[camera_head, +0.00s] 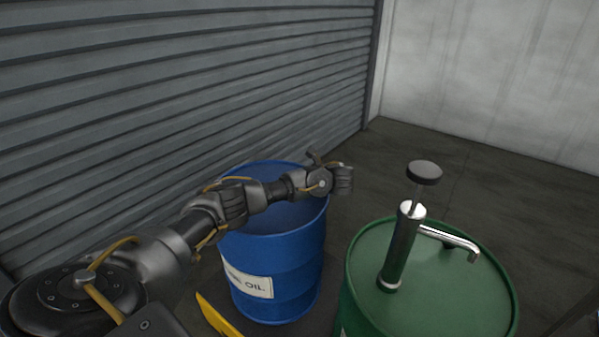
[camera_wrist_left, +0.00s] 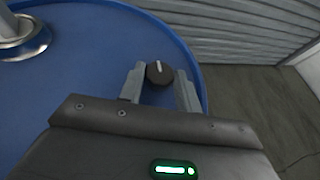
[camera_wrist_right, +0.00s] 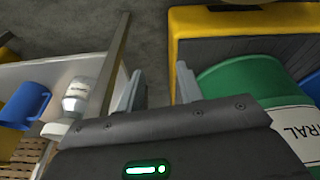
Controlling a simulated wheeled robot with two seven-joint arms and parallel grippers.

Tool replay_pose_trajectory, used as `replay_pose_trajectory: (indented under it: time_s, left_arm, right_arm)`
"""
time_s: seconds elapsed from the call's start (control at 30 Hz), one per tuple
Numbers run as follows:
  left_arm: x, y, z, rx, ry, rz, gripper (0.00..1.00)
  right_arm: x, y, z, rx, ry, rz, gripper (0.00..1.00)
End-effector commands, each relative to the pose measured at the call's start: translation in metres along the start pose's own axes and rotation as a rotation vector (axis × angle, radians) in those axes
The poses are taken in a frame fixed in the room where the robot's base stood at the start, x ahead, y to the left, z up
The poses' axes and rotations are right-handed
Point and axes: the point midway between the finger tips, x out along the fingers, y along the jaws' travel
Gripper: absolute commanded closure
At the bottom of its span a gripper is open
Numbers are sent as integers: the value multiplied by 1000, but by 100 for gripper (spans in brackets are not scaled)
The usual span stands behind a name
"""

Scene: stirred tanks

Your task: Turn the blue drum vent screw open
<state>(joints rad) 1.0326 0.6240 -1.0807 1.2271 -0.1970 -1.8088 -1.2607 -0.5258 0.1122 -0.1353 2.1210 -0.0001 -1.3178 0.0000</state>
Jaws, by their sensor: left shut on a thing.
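The blue drum (camera_head: 270,260), labelled with "OIL", stands left of the green drum in the head view. In the left wrist view its blue top (camera_wrist_left: 90,60) fills the left side. The vent screw (camera_wrist_left: 159,73), a dark round knob with a white mark, sits near the drum's rim. My left gripper (camera_wrist_left: 161,84) is shut on the knob, one finger at each side. In the head view my left arm reaches across the blue drum and hides part of its top; the screw is not visible there. My right gripper (camera_wrist_right: 158,85) is open and empty in the right wrist view.
A green drum (camera_head: 365,265) carries a hand pump (camera_head: 402,245) with a spout. A grey shutter (camera_head: 180,80) stands behind the blue drum. The right wrist view shows a yellow-edged pallet (camera_wrist_right: 240,20), a blue mug (camera_wrist_right: 24,106) and a white bottle (camera_wrist_right: 76,95).

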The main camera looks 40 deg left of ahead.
Motion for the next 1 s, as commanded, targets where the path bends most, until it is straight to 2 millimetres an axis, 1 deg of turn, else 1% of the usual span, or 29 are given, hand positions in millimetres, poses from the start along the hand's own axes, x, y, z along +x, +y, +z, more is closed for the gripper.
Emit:
replay_pose_trajectory:
  time_s: [0.2, 0.5, 0.53, 0.67, 1.0]
  left_arm:
    - [0, 0, 0, -8, 0, 16, 89]
    - [0, 0, 0, -8, 0, 16, 89]
    - [0, 0, 0, -8, 0, 16, 63]
    - [0, 0, 0, -8, 0, 15, 46]
    - [-2, -1, 0, -7, 1, 14, 45]
  right_arm:
    - [4, 0, 1, 0, -2, -1, 64]
    - [4, 0, 1, 0, -2, -1, 64]
    - [4, 0, 1, 0, -2, -1, 64]
    - [4, 0, 1, 0, -2, -1, 64]
    - [3, 0, 1, 1, -1, -1, 64]
